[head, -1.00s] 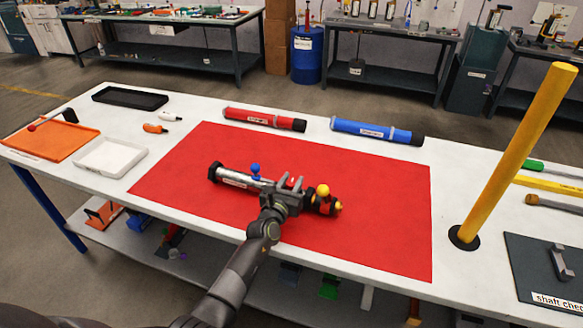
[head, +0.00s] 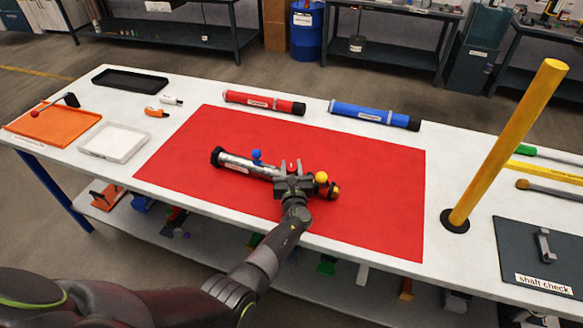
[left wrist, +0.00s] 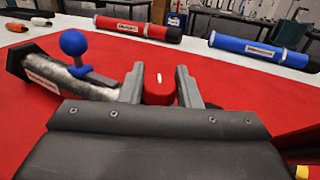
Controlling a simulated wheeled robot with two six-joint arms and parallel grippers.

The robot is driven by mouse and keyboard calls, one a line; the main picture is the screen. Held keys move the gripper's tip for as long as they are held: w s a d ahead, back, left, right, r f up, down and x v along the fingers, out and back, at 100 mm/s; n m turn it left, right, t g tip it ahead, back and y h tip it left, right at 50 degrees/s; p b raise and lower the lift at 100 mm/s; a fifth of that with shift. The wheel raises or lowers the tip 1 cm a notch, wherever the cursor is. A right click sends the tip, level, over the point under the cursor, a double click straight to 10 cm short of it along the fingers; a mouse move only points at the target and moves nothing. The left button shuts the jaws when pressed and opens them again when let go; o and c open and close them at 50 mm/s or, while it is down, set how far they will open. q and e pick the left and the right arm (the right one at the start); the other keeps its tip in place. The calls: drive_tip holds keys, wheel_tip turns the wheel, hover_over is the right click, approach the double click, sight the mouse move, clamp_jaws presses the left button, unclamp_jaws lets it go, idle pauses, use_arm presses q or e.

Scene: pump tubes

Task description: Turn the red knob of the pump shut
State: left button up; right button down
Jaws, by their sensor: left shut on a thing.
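The pump (head: 232,162) lies on the red mat (head: 380,200), a silver cylinder with a black cap at its left end. A blue ball-topped lever (head: 257,155) stands on its middle, and it also shows in the left wrist view (left wrist: 74,43). A yellow ball (head: 321,177) sits at its right end. My left gripper (head: 291,167) is over the pump between the blue and yellow balls. Its fingers are shut on the red knob (left wrist: 158,90), one on each side. A white mark on the knob points roughly upright in the wrist view. My right gripper is out of view.
A red tube (head: 263,102) and a blue tube (head: 370,115) lie behind the mat. A tall yellow post (head: 510,140) stands at the right. A white tray (head: 114,142) and an orange tray (head: 55,122) are at the left. The mat around the pump is clear.

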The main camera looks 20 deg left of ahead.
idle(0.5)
use_arm(q)
drive_tip(key=o, duration=1)
drive_tip(key=shift+c, duration=0.2)
drive_tip(key=shift+s+a+f, duration=0.1)
